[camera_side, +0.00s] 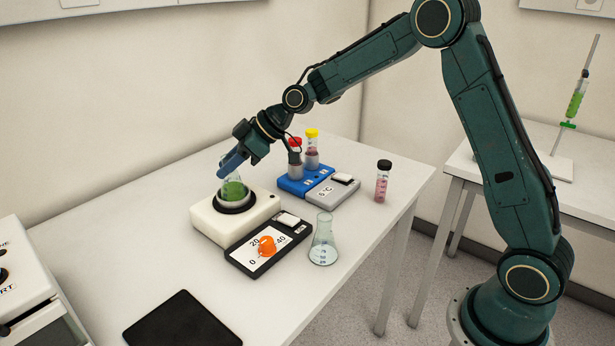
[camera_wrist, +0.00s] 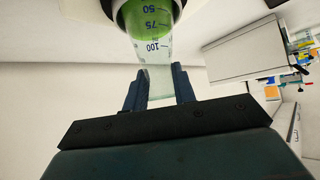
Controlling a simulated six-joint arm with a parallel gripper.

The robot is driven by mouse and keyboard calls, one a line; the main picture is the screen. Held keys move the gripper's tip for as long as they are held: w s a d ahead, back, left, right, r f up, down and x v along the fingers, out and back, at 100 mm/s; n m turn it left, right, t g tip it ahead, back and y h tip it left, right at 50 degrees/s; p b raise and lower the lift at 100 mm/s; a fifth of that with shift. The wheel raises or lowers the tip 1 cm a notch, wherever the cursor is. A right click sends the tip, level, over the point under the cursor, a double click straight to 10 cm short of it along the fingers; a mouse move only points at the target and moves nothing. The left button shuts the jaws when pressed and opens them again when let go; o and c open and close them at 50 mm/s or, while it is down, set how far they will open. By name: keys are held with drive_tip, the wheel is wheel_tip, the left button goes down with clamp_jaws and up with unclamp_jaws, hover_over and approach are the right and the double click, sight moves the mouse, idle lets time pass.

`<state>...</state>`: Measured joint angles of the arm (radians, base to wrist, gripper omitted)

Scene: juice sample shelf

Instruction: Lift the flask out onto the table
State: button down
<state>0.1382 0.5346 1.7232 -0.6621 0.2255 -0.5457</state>
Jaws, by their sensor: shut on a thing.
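A glass flask with green liquid (camera_side: 233,190) sits upright in the dark round well of a cream-coloured device (camera_side: 206,218). My gripper (camera_side: 232,164) comes in from the upper right and is shut on the flask's neck. In the wrist view my gripper (camera_wrist: 160,84) has one finger on each side of the clear neck. The flask's graduated body (camera_wrist: 150,30) with green liquid also shows there, its base hidden by the device. The white table (camera_side: 135,262) has bare surface at the front left.
An empty flask (camera_side: 323,242) stands at right, beside a black-framed panel (camera_side: 268,248) with an orange dial. A blue-grey tube block (camera_side: 305,183) holds red- and yellow-capped tubes. A black-capped vial (camera_side: 383,180) stands near the right edge. A dark flat pad (camera_side: 182,322) lies in front.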

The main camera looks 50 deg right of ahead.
drive_tip(key=shift+r, duration=1.4)
idle(0.9)
drive_tip(key=shift+s+a+r, duration=0.25)
drive_tip(key=shift+s+r, duration=0.1)
drive_tip(key=shift+s, duration=0.1)
drive_tip(key=s+a+r+n+g+y, duration=0.15)
drive_tip(key=s+r+n+g, duration=0.3)
drive_tip(key=s, duration=0.65)
drive_tip(key=s+a+r+n+g+y, duration=0.1)
drive_tip(key=s+a+r+n+g, duration=0.3)
drive_tip(key=s, duration=0.7)
wheel_tip(320, 180, down, 15)
drive_tip(key=t, duration=0.1)
drive_tip(key=shift+w+d+r, duration=0.15)
drive_tip(key=shift+w+d, duration=0.05)
drive_tip(key=shift+d, duration=0.25)
drive_tip(key=shift+n+t, duration=0.25)
drive_tip(key=shift+f, duration=2.1)
drive_tip(key=shift+f, duration=0.15)
